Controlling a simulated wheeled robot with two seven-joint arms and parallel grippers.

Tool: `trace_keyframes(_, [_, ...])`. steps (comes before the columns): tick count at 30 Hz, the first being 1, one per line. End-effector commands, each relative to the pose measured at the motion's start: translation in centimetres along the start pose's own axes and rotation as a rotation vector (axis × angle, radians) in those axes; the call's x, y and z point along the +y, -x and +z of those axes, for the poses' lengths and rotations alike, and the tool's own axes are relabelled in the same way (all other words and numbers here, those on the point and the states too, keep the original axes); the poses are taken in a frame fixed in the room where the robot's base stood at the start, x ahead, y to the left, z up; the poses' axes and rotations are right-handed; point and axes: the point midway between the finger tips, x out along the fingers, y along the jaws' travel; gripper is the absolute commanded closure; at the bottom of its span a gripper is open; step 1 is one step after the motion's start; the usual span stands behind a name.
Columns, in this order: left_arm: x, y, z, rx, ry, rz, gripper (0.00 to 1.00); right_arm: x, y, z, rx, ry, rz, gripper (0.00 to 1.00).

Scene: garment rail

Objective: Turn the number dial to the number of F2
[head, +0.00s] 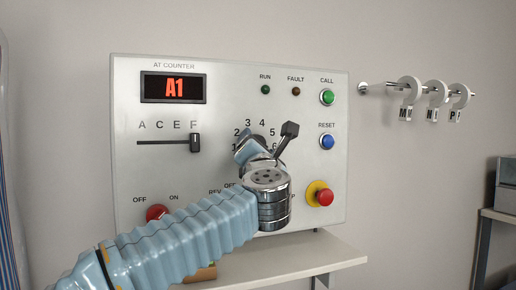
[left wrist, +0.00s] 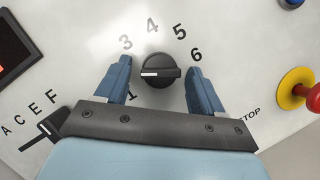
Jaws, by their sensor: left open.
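The number dial (left wrist: 163,77) is a round black knob with a white mark, seen in the left wrist view. The mark points left, between the 1 and the 3, where my finger hides the print. My left gripper (left wrist: 158,66) is open, with one blue finger on each side of the dial; contact cannot be told. In the head view the gripper (head: 252,149) hides most of the dial. The display (head: 174,88) reads A1. The letter slider's black knob (head: 195,142) is under F at the right end of its slot. My right gripper is not in view.
A black-handled lever (head: 289,131) sticks up close to my gripper. A red stop button on a yellow ring (head: 321,193) is to the right, below the blue RESET button (head: 327,142). A red knob (head: 157,213) is near my forearm. A shelf (head: 290,255) is below the panel.

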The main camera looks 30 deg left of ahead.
Motion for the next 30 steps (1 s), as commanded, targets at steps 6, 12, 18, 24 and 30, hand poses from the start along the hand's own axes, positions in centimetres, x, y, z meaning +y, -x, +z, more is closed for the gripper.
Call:
trace_keyframes(6, [-0.2,1.0,-0.1,-0.001,0.000,-0.001,0.32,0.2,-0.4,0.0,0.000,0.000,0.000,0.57])
trace_keyframes(12, [-0.2,5.2,-0.3,-0.003,0.002,-0.001,0.32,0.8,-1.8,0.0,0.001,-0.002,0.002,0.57])
trace_keyframes(18, [-0.2,10.1,-0.2,-0.003,0.001,0.000,0.32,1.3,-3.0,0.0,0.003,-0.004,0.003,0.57])
trace_keyframes(24, [-0.1,13.1,-0.1,-0.001,0.000,0.000,0.32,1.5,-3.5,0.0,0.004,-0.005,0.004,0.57])
trace_keyframes(30, [0.0,13.8,0.0,0.000,0.000,0.000,0.32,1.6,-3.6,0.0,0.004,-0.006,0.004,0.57])
